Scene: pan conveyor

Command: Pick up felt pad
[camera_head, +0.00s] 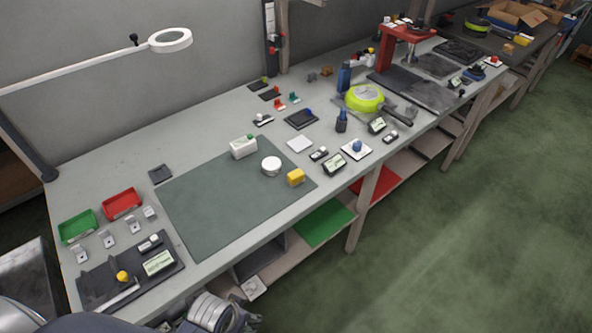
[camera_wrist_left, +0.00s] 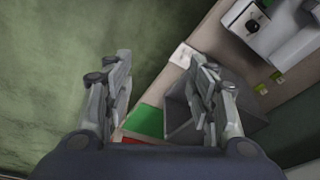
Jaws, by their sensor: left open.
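No item is clearly marked as the felt pad. A small dark flat square (camera_head: 160,174) lies on the bench at the back left corner of the green-grey mat, and a pale flat square (camera_head: 300,145) lies right of the mat; I cannot tell which, if either, is the felt pad. My left gripper (camera_head: 216,313) is at the bottom of the head view, in front of the bench's front edge and apart from both squares. In the left wrist view the left gripper (camera_wrist_left: 160,75) is open, with nothing between its fingers. My right gripper is not in view.
Green (camera_head: 77,226) and red (camera_head: 122,204) trays stand left. A lamp (camera_head: 170,40) overhangs the bench. A shelf with a green sheet (camera_head: 324,222) lies below.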

